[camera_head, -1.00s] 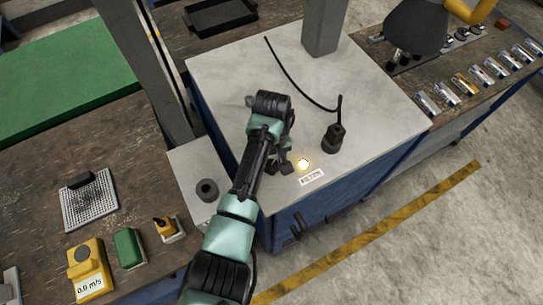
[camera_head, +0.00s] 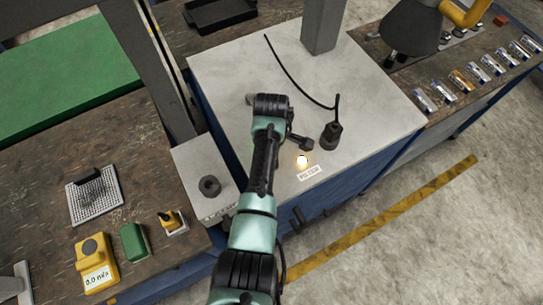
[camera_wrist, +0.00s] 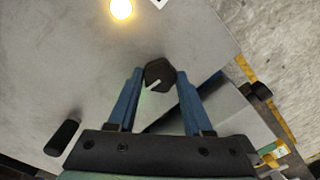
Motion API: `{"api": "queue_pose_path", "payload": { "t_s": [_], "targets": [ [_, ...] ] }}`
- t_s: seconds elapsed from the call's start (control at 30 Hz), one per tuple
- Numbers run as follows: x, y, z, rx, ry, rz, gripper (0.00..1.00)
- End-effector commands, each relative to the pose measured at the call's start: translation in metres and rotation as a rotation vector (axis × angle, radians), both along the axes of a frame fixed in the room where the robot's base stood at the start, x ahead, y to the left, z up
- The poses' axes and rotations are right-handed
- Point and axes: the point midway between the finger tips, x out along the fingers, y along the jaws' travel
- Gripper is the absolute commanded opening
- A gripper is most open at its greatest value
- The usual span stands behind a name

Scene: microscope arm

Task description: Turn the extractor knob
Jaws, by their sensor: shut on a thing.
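The knob (camera_wrist: 159,72) is black, with a white pointer line, and shows in the wrist view on a light grey top. My gripper (camera_wrist: 160,82) has its two blue fingers on either side of it and is shut on the knob. In the head view my arm reaches over the front of the grey-topped cabinet (camera_head: 225,85). The knob and the fingertips cannot be made out there, and my arm likely covers them.
A lit lamp (camera_head: 302,161) and a small label (camera_head: 309,173) lie right of my arm. A black stub with a cable (camera_head: 331,135) stands further right. A grey post (camera_head: 323,25) rises at the back.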

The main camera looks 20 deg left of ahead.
Motion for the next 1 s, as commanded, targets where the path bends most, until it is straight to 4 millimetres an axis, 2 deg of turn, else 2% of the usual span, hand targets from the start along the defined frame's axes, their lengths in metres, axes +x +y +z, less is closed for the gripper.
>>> {"api": "queue_pose_path", "payload": {
  "t_s": [0.33,0.87,0.9,1.0],
  "targets": [
    [0.0007,0.0017,0.0015,0.004,-0.002,0.129,0.0],
    [0.001,0.0022,0.0018,0.004,-0.003,0.151,0.0],
    [0.001,0.0022,0.0018,0.004,-0.003,0.15,0.58],
    [0.0008,0.0018,0.0015,0.003,-0.003,0.149,0.76]
  ]
}}
